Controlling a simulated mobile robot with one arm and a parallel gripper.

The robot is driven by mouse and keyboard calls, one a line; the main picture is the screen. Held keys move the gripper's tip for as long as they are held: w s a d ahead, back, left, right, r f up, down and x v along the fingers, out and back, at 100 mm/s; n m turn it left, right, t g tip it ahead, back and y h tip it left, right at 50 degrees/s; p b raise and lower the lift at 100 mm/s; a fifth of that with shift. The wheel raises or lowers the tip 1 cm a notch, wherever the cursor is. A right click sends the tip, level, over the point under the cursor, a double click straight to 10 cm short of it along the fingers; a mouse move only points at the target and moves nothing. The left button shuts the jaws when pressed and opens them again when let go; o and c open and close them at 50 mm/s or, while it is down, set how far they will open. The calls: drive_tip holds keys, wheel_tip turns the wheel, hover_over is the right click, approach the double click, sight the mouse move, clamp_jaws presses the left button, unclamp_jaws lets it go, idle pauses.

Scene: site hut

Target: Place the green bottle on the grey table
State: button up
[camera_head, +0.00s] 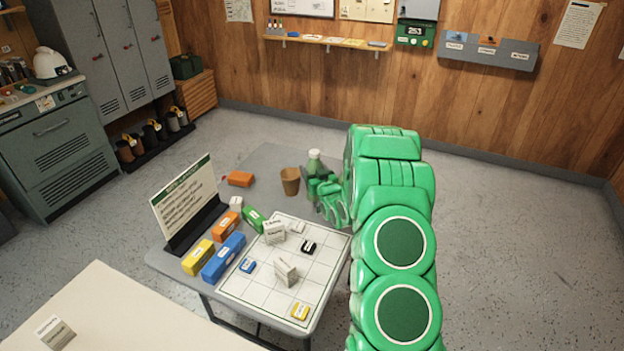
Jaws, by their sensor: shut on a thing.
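The green bottle (314,167) has a pale cap and stands upright at the far right part of the grey table (268,160). My gripper (322,188) is shut on the bottle, in front of its lower part. The fingers hide the bottle's base, so I cannot tell whether it touches the tabletop. My green arm covers the table's right edge beside it.
A brown cup (290,181) stands just left of the bottle. A white gridded board (275,285) with several small items fills the table's front, beside coloured boxes and a sign (185,202). The table's far left is bare.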

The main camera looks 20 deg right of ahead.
drive_tip(key=shift+f, duration=1.75)
drive_tip(key=shift+f, duration=0.1)
drive_tip(key=o, duration=1)
drive_tip(key=shift+o, duration=0.2)
